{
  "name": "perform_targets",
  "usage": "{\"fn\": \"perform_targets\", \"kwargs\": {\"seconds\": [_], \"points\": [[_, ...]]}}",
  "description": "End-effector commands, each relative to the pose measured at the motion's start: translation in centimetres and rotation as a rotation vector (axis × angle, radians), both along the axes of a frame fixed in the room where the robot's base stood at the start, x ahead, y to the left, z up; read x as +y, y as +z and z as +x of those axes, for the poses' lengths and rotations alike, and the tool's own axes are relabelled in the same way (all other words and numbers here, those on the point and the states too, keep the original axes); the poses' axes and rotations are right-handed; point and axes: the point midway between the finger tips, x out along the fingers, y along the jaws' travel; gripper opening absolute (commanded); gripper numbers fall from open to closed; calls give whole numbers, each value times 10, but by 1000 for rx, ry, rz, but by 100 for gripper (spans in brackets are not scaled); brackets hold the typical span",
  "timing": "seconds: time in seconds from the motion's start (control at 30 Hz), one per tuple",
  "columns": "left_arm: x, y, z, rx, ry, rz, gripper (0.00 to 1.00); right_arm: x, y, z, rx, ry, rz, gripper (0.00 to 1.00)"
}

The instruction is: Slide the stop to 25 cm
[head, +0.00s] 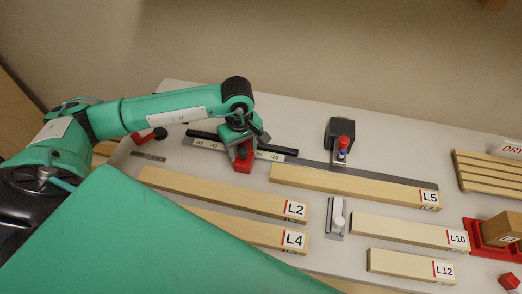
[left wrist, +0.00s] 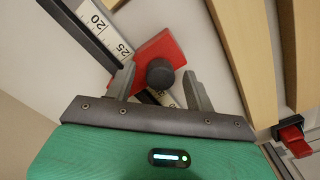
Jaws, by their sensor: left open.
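The red stop (head: 243,163) sits on the scale rail (head: 272,155), partly hidden under my left gripper (head: 241,146) in the head view. In the left wrist view the stop (left wrist: 166,52) carries a dark round knob (left wrist: 160,73). The scale strip (left wrist: 105,29) shows 20 and 25, and the stop's edge lies just past the printed 25. My left gripper (left wrist: 160,86) is open, with one finger on each side of the knob. I cannot tell whether the fingers touch it. My right gripper is not in view.
Wooden boards L2 (head: 220,195), L4 (head: 255,232) and L5 (head: 350,187) lie close to the rail. A black block (head: 341,130) with a red knob stands right of it. A red-handled part (head: 150,136) is at the left. A red tray (head: 475,238) is at the right.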

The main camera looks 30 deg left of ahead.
Motion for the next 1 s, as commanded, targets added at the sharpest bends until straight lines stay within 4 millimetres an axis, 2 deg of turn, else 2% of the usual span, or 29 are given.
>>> {"fn": "perform_targets", "kwargs": {"seconds": [0.1,0.73,1.0], "points": [[0,15,1,-2,0,0,55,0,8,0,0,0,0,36],[0,78,1,-2,1,0,55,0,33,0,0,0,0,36],[0,83,0,-1,1,1,55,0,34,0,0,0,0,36]]}}
